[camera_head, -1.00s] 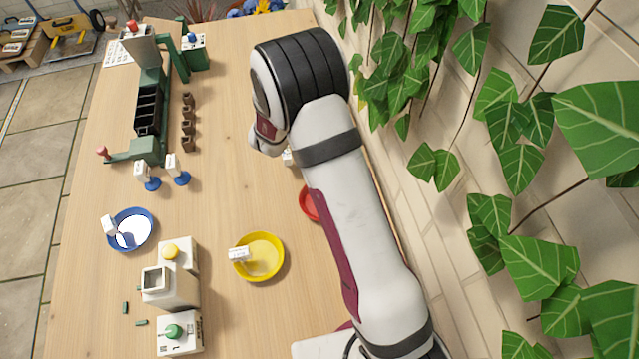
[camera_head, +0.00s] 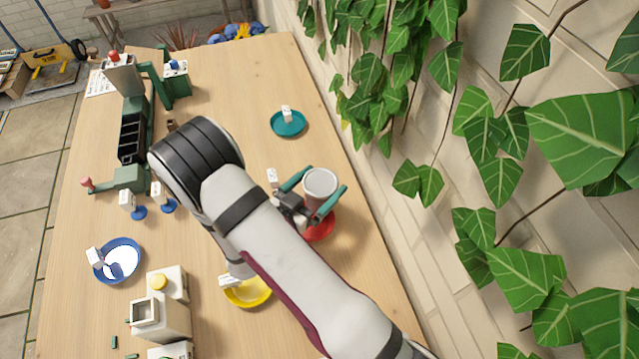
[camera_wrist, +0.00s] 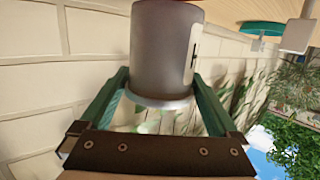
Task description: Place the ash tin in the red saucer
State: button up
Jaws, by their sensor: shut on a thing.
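My gripper (camera_head: 310,193) has its green fingers shut on a grey tin (camera_head: 320,182), which looks upright in the head view. The tin also fills the upper middle of the wrist view (camera_wrist: 166,50), between the two fingers. The red saucer (camera_head: 322,230) lies on the table just below and behind the tin in the head view, partly covered by the gripper and tin. The tin appears held above the saucer; the gap between them cannot be judged. Any label naming the tin is not readable.
A teal saucer (camera_head: 288,123), a yellow saucer (camera_head: 247,294) and a blue saucer (camera_head: 117,262) stand on the wooden table (camera_head: 245,80). A small white tag (camera_head: 272,177) stands left of the gripper. A green machine (camera_head: 132,140) is at left; an ivy-covered wall borders the right.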

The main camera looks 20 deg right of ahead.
jog(key=shift+f, duration=0.3)
